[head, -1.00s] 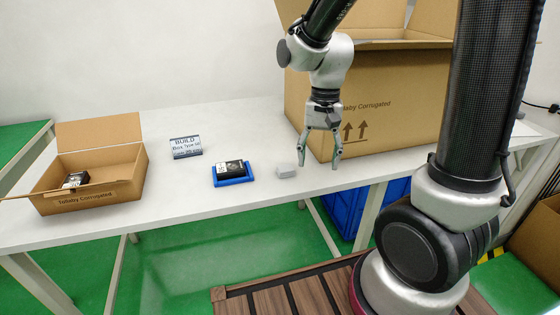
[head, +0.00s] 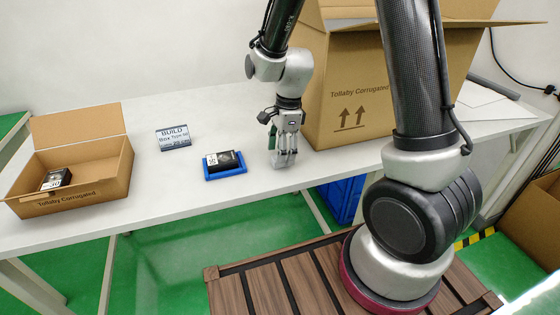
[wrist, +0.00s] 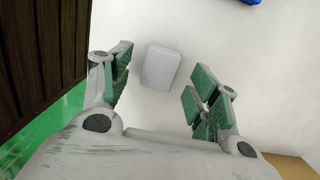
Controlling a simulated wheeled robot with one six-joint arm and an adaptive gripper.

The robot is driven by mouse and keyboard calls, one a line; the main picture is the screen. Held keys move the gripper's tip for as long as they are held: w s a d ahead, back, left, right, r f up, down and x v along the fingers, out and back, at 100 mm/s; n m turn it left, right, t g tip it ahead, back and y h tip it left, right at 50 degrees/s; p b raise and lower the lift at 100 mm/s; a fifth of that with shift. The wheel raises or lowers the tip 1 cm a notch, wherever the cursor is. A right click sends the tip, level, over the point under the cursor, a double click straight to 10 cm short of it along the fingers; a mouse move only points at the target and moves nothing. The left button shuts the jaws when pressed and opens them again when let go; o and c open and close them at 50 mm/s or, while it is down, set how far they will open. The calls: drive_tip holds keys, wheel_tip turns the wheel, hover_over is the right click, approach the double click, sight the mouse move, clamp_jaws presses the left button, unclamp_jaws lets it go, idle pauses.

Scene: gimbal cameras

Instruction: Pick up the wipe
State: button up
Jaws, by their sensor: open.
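A small light-grey block with rounded corners, which I take to be the wipe (wrist: 161,66), lies on the white table, between and slightly beyond my fingers in the wrist view. In the head view the wipe (head: 280,164) is partly hidden by my fingers. My gripper (wrist: 160,78) is open and empty, with green-padded fingers spread to either side of the block. In the head view my gripper (head: 284,157) points down over it. I cannot tell how high the fingertips are above the table.
A blue tray (head: 210,178) holding a dark box (head: 223,160) sits just left of the wipe. An open carton (head: 70,197) is at far left. A large cardboard box (head: 355,90) stands close to the right of my gripper.

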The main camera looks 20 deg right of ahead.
wheel_tip(320, 180, down, 2)
drive_tip(key=shift+a+f, duration=0.1)
drive_tip(key=shift+c, duration=0.4)
drive_tip(key=c, duration=0.9)
wheel_tip(320, 180, up, 10)
drive_tip(key=shift+r, duration=0.15)
